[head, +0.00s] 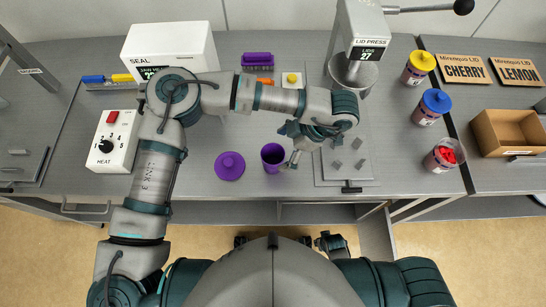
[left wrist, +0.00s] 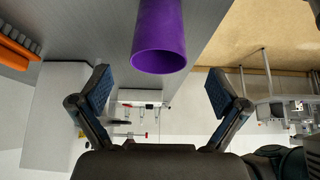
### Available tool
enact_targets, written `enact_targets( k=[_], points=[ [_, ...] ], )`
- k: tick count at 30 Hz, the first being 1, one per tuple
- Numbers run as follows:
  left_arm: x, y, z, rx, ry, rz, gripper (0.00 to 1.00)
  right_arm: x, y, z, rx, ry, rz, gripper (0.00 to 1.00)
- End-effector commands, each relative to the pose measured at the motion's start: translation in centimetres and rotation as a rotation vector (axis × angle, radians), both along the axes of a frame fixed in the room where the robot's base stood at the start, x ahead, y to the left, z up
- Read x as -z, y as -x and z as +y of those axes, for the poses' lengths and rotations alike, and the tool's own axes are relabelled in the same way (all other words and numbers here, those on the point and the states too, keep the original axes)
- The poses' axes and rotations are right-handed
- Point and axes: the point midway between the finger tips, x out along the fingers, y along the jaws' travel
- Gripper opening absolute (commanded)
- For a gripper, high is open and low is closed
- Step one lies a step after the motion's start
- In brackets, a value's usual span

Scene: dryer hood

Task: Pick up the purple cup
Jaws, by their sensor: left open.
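The purple cup (head: 272,157) stands upright on the grey bench near its front edge, with its open mouth up. My left gripper (head: 285,147) is just to its right, fingers spread. In the left wrist view the cup (left wrist: 160,35) shows at the top centre, its rim facing the camera, beyond and between the two open fingers (left wrist: 160,88). Nothing is between the pads, and the cup appears apart from them. What seems to be my right gripper (head: 330,243) shows in part low in the head view; its jaws are not clear.
A purple lid with a knob (head: 230,165) lies left of the cup. The lid press (head: 360,60) stands behind, with small grey blocks (head: 348,155) on a plate to the right. A heat box (head: 114,140) and several lidded jars (head: 432,107) stand farther out.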

Motion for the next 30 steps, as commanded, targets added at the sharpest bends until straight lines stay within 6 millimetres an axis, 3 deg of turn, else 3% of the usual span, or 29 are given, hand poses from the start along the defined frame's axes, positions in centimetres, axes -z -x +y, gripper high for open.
enact_targets(
  k=[12, 19, 20, 27, 30],
  points=[
    [4.1, -0.3, 2.5, -0.001, -0.004, 0.002, 0.98, 0.6, 0.4, -0.2, 0.000, -0.002, 0.007, 0.40],
    [4.4, -0.3, 2.8, -0.001, -0.002, 0.001, 0.98, 0.8, 0.5, -0.3, 0.000, -0.001, 0.009, 0.40],
    [4.4, -0.3, 2.8, -0.001, -0.002, 0.001, 0.93, 0.8, 0.5, -0.3, 0.000, -0.001, 0.009, 0.40],
    [4.4, -0.3, 2.8, -0.001, -0.002, 0.001, 0.33, 0.7, 0.3, -0.2, 0.000, -0.002, 0.007, 0.40],
    [4.4, -0.3, 2.7, -0.001, -0.003, 0.001, 0.32, 0.7, 0.3, -0.2, -0.001, -0.002, 0.005, 0.40]
  ],
)
